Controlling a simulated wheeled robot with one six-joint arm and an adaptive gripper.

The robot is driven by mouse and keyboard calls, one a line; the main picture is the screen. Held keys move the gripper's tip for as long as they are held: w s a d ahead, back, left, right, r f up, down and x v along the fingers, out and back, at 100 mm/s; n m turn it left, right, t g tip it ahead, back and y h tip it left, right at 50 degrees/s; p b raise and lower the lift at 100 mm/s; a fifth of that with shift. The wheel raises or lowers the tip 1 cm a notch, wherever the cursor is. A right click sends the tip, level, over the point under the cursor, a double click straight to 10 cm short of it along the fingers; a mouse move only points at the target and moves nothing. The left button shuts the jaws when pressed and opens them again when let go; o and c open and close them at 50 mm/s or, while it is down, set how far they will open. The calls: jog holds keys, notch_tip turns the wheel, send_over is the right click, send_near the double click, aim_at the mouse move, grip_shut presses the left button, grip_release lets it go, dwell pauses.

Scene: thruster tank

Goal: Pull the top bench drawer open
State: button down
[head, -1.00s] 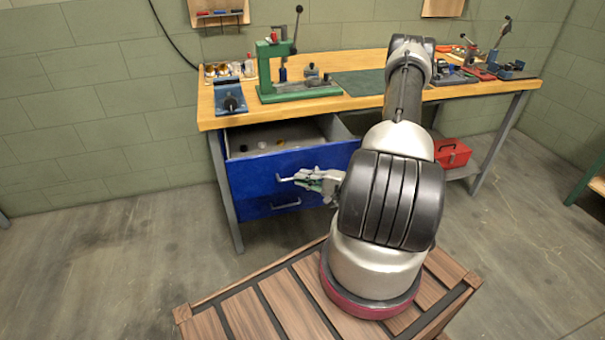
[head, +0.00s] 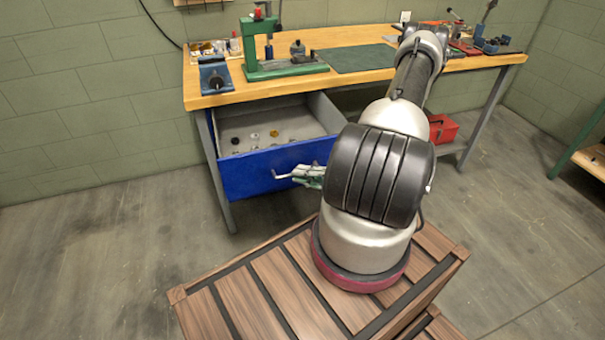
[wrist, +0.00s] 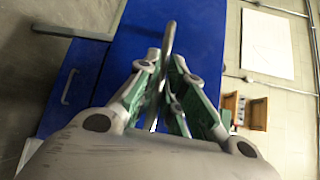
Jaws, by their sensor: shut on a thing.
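The top bench drawer (head: 262,172) has a blue front and stands well out from under the bench top in the head view. Its grey inside shows several small parts. My gripper (head: 300,174) is at the drawer handle (head: 285,176), in front of the blue face. In the wrist view the fingers of my gripper (wrist: 165,80) are closed around the metal handle bar (wrist: 168,45), with the blue drawer front (wrist: 125,60) behind. My arm hides the right part of the drawer.
The wooden workbench (head: 360,80) carries a green press (head: 280,70) and a blue vise (head: 214,78). A red toolbox (head: 442,128) sits on the shelf below at right. Open floor (head: 110,240) lies to the left.

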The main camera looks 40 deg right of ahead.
jog(key=c, duration=1.5)
grip_release()
jog(key=shift+d, duration=0.1)
jog(key=v, duration=0.7)
jog(key=shift+s, duration=0.2)
